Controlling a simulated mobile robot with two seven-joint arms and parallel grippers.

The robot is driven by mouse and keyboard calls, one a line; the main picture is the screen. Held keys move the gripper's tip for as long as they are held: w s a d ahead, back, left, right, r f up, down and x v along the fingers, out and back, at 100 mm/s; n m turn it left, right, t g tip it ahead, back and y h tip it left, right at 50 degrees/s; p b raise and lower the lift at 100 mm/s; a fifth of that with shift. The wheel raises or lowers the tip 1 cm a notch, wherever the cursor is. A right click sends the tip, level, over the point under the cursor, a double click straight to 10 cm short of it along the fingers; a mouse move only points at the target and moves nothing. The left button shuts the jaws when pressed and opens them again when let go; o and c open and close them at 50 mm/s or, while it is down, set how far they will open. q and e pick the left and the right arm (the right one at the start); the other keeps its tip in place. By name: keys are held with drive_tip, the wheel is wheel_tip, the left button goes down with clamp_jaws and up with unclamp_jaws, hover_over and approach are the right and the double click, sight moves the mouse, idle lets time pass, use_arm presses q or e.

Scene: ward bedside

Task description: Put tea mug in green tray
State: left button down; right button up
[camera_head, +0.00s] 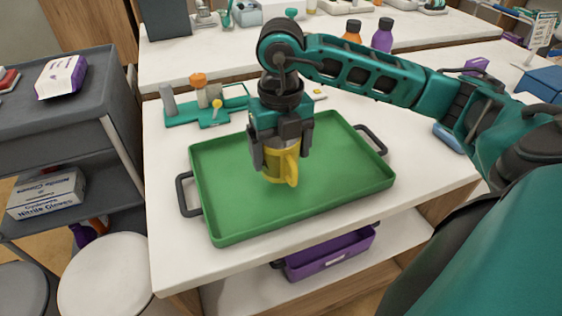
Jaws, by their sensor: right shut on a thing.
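The tea mug (272,172) is yellow, with its handle facing the camera. My right gripper (280,150) comes down from above and is shut on the mug, with a finger on each side hiding its upper part. The mug is upright over the middle of the green tray (338,188). I cannot tell whether its base touches the tray floor. The tray has low walls and dark handles at its left and right ends, and lies on the white table. My left gripper is not in view.
Behind the tray, a teal rack (190,117) holds small items. A purple bin (330,255) sits on the shelf below the table. A grey cart (60,110) with a glove box (46,194) and a white stool (105,275) stand at the left. The tray around the mug is clear.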

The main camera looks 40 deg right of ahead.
sight(281, 163)
wheel_tip(281, 163, down, 3)
drive_tip(key=shift+f, duration=0.2)
drive_tip(key=shift+f+b, duration=0.2)
drive_tip(key=shift+b, duration=0.15)
drive_tip(key=o, duration=1)
drive_tip(key=shift+r, duration=0.1)
drive_tip(key=shift+o, duration=0.2)
